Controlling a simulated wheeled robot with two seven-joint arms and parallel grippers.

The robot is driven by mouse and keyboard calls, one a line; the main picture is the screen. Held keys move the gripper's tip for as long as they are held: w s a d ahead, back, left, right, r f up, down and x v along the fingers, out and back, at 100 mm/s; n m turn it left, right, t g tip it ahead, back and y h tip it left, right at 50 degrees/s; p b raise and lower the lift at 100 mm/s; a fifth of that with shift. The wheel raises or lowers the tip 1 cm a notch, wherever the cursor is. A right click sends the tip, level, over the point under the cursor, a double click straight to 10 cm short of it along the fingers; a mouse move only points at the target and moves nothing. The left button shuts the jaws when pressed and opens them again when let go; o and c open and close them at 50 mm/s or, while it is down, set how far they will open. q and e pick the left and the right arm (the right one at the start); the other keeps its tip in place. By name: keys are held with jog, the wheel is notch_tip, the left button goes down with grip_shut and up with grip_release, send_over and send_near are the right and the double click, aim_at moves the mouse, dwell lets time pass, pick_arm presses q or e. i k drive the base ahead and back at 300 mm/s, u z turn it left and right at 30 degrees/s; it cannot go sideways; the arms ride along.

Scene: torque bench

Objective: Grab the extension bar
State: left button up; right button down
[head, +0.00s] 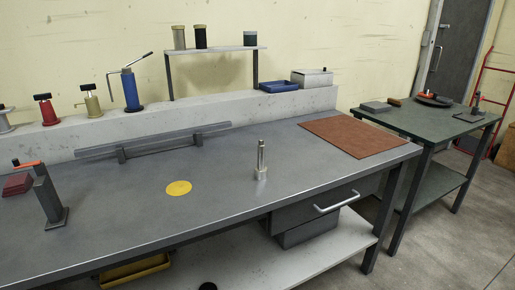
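An upright silver metal piece (261,162) stands on the grey workbench (225,205), near its front edge and right of the yellow disc. It has a thin shaft on a wider round base and looks like the extension bar. Nothing touches it. Neither of my grippers is in view.
A yellow disc (178,188) lies on the bench, with a long dark rail (155,139) behind it. A dark post with an orange-red handle (47,195) stands at left. A brown mat (352,136) covers the right end. A green side table (430,122) stands beyond.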

aim_at(261, 172)
jog(key=z, duration=1.7)
jog(key=i, duration=1.6)
jog(key=u, duration=2.3)
